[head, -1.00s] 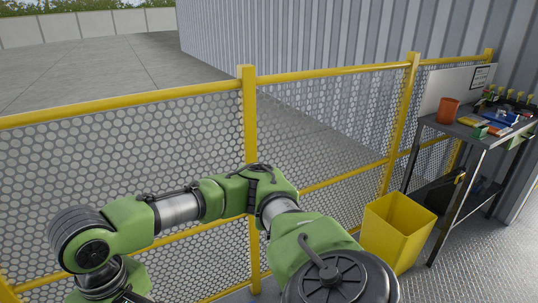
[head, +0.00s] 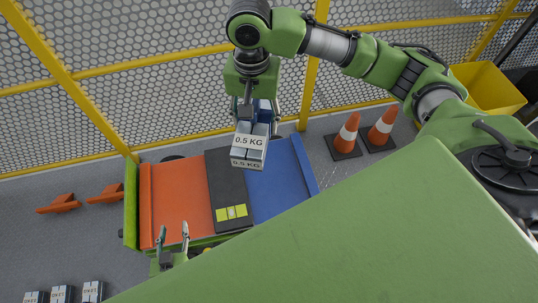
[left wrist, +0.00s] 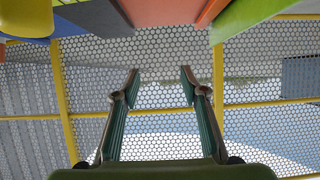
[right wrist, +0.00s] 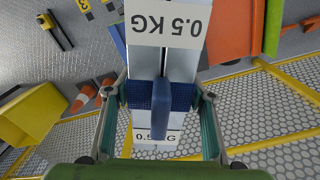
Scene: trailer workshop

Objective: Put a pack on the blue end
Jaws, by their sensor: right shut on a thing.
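The pack (head: 249,145), a grey block labelled 0.5 KG with a blue middle part, is held in my right gripper (head: 262,104). The right wrist view shows its blue grip (right wrist: 162,95) between the fingers. In the head view the pack overlaps the far edge of the board, near where the black middle (head: 226,180) meets the blue end (head: 279,184); its height above the board is hard to judge. The orange end (head: 178,203) lies left. My left gripper (head: 173,238) is open and empty at the board's near edge; its spread fingers show in the left wrist view (left wrist: 160,78).
Several packs (head: 62,295) stand on the floor at the lower left. Two orange cones (head: 347,132) stand right of the blue end, with a yellow bin (head: 490,88) beyond. A mesh fence (head: 150,105) runs behind. Orange pieces (head: 60,204) lie left of the board.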

